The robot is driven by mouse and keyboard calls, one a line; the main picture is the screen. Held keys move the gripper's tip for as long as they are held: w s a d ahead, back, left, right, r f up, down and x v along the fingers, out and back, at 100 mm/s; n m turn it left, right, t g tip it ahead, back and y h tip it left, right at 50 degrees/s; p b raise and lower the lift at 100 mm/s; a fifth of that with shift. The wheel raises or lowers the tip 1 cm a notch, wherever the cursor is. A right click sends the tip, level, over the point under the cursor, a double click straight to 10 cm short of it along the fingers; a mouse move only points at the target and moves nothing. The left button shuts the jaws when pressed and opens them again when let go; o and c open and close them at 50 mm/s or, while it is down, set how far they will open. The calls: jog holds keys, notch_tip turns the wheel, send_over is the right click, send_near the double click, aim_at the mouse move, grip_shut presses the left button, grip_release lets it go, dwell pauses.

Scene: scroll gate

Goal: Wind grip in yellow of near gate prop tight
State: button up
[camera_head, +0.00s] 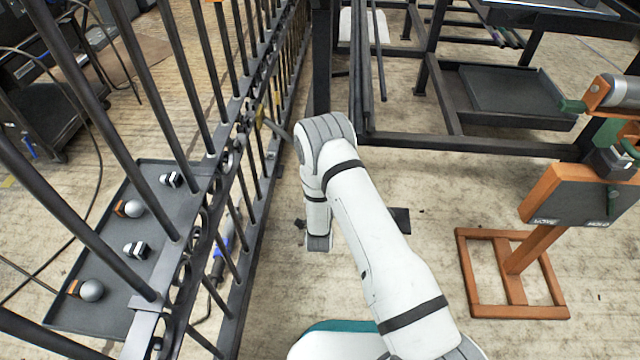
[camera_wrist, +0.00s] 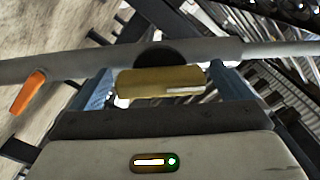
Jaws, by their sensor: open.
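In the wrist view a short yellow grip (camera_wrist: 140,84) lies crosswise between the two blue-grey fingers of my gripper (camera_wrist: 163,86). My gripper is open, with a finger beyond each end of the grip. I cannot tell whether either finger touches it. A grey bar (camera_wrist: 60,66) with a dark round hub (camera_wrist: 158,56) runs across just past the grip. In the head view my gripper is not clearly visible beyond my white arm. A small yellow piece (camera_head: 259,114) shows on the black scroll gate (camera_head: 185,235), beside a grey lever (camera_head: 278,131); I cannot tell whether it is the same grip.
An orange piece (camera_wrist: 29,92) hangs at the bar's left in the wrist view. A dark tray (camera_head: 115,285) with several small parts is behind the gate. A black frame (camera_head: 470,145) stands at the back, an orange-framed stand (camera_head: 510,312) at right. Floor between is mostly clear.

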jog(key=shift+c, duration=0.2)
jog(key=c, duration=0.9)
jog(key=shift+o, duration=0.4)
jog(key=shift+a, duration=0.7)
jog(key=shift+w+d, duration=0.1)
jog(key=shift+d, duration=0.25)
jog(key=shift+c, duration=0.4)
jog(key=shift+d+r, duration=0.15)
jog(key=shift+d, duration=0.2)
jog(key=shift+c, duration=0.2)
